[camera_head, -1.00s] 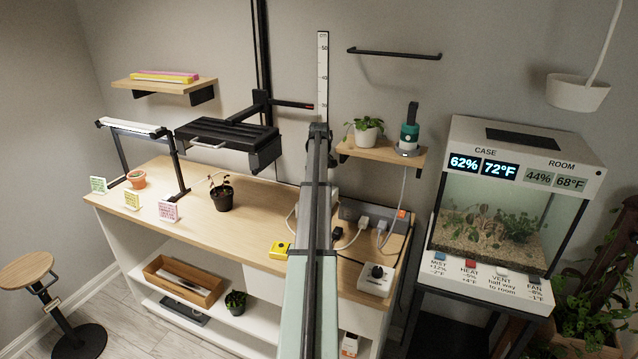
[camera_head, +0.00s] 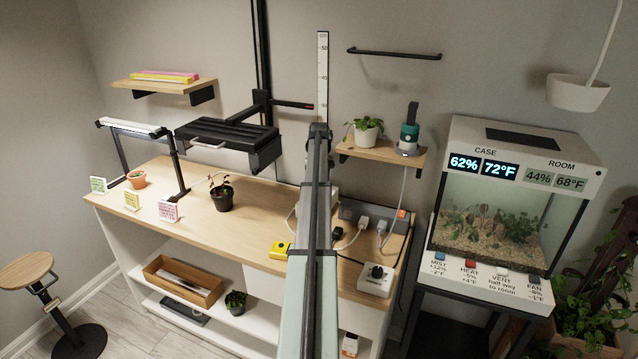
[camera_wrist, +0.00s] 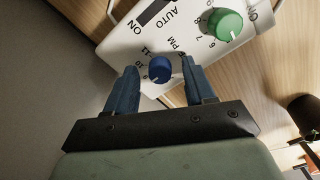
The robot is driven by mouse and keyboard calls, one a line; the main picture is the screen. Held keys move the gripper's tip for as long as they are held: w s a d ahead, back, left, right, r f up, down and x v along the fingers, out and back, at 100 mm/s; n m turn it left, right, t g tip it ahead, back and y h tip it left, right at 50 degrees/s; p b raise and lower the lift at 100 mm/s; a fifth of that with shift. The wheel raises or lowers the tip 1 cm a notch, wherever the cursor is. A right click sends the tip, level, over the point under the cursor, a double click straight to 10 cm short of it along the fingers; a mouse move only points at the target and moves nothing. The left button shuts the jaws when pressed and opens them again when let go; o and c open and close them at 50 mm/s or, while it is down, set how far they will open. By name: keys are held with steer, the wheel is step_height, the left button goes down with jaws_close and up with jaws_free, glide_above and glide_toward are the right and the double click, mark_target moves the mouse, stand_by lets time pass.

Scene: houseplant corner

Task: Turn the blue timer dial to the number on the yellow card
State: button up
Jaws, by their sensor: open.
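The blue timer dial (camera_wrist: 160,69) is on a white timer box (camera_wrist: 140,40) in the wrist view. Printed numbers ring the dial, and "PM" and "AUTO" are printed near it. My gripper (camera_wrist: 159,68) is open, with one blue finger on each side of the dial. The fingertips are close to it, but I cannot tell if they touch it. A green dial (camera_wrist: 225,24) is on the same box. In the head view the yellow card (camera_head: 132,201) stands on the bench at left; its writing is too small to read. My arm hides the gripper and blue dial there.
A pink card (camera_head: 168,211) and a green card (camera_head: 98,185) flank the yellow one on the bench (camera_head: 235,225). A yellow device (camera_head: 281,248) lies left of my arm. A white box with a black knob (camera_head: 376,279) and plugs lie to the right.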

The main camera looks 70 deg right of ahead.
steer(key=m, duration=1.6)
step_height(320, 180, up, 14)
steer(key=a+f+n, duration=0.3)
steer(key=a+n, duration=0.2)
steer(key=a, duration=0.4)
steer(key=a+f+n+y, duration=0.1)
steer(key=a+f+n, duration=0.3)
steer(key=a, duration=0.6)
steer(key=a+f+n+y, duration=0.1)
steer(key=a+f+n, duration=0.3)
steer(key=a+n, duration=0.3)
steer(key=shift+a+f+n, duration=0.15)
steer(key=shift+a, duration=0.55)
steer(key=shift+a+f+n, duration=0.1)
steer(key=shift+a+n, duration=0.05)
steer(key=shift+a, duration=0.5)
steer(key=shift+a+f+n, duration=0.3)
steer(key=shift+a+n, duration=0.2)
steer(key=shift+a, duration=0.3)
